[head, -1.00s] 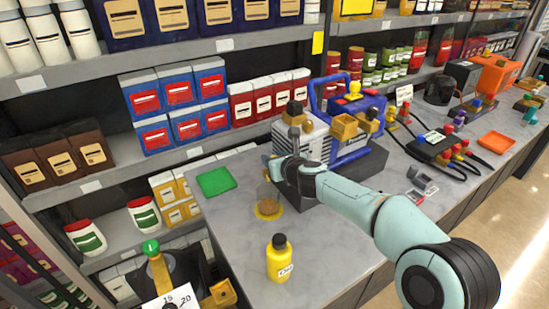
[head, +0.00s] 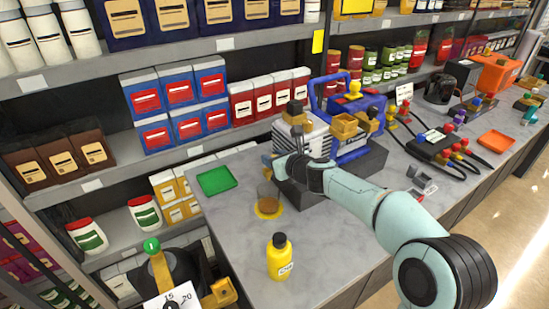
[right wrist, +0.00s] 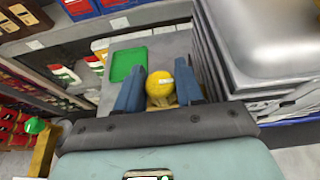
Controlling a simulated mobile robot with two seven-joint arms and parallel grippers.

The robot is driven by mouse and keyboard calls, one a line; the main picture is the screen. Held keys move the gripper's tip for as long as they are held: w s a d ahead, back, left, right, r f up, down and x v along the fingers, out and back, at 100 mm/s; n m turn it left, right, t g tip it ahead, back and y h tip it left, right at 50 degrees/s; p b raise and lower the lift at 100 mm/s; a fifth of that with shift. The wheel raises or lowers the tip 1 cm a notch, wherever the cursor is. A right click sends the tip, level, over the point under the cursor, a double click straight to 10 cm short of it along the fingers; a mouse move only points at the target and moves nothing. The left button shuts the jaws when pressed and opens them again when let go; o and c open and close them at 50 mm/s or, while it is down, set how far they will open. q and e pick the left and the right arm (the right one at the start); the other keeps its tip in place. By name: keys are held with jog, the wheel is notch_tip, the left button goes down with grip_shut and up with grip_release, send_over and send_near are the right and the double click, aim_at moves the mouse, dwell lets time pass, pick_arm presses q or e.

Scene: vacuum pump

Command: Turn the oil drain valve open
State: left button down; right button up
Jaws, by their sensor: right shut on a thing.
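The vacuum pump (head: 352,125), with a blue frame and a grey finned body, stands on a dark block on the grey counter. My right gripper (head: 270,160) is at the pump's left end in the head view and hides the valve there. In the right wrist view, my right gripper's blue fingers (right wrist: 158,92) are closed around a round yellow knob (right wrist: 160,84), which looks like the oil drain valve, beside the finned body (right wrist: 215,50). A clear cup (head: 267,198) with brown liquid stands below on a yellow round base. My left gripper is not in view.
A yellow oil bottle (head: 280,258) stands near the counter's front. A green tray (head: 217,180) lies at the back left and shows in the right wrist view (right wrist: 127,65). A black gauge set with hoses (head: 435,145) lies right of the pump. Stocked shelves line the back.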

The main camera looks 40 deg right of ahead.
jog(key=o, duration=1)
jog(key=p+v, duration=0.3)
jog(key=v, duration=1)
jog(key=shift+s, duration=0.2)
